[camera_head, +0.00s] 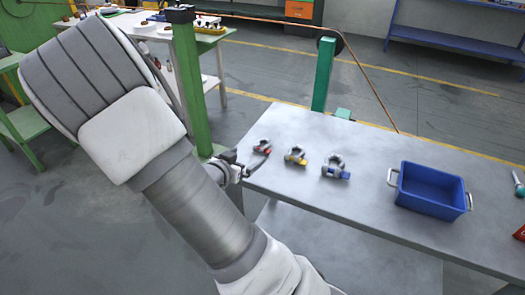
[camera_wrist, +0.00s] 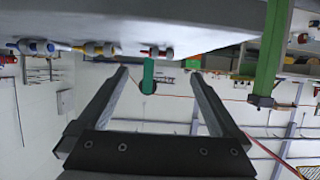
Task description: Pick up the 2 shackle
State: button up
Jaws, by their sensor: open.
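Three grey shackles lie in a row on the grey table (camera_head: 385,160): one with a red pin (camera_head: 263,147), one with a yellow pin (camera_head: 296,156) and one with a blue pin (camera_head: 335,168). No number is readable on them. The wrist view is upside down and shows the red (camera_wrist: 155,52), yellow (camera_wrist: 95,49) and blue (camera_wrist: 35,47) ones along the top. My gripper (camera_wrist: 159,76) is open, with nothing between its fingers. In the head view it shows small at the table's left edge, beside the red-pinned shackle, partly hidden by my arm.
A blue bin (camera_head: 432,188) with side handles stands right of the shackles. A green post (camera_head: 186,85) rises at the table's left end, and another (camera_head: 323,75) with a wheel behind the table. A copper-coloured wire (camera_head: 372,85) runs down to the table's back edge.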

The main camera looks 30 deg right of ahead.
aim_at(260, 149)
jog(key=x, duration=0.4)
jog(key=b+x, duration=0.1)
jog(key=x, duration=0.2)
jog(key=shift+s+d+f+b, duration=0.15)
jog(key=shift+s+d+b, duration=0.05)
jog(key=shift+b, duration=0.2)
jog(key=shift+w+d+f, duration=0.15)
jog(key=shift+w+d, duration=0.15)
jog(key=shift+d, duration=0.1)
jog(key=c, duration=1.5)
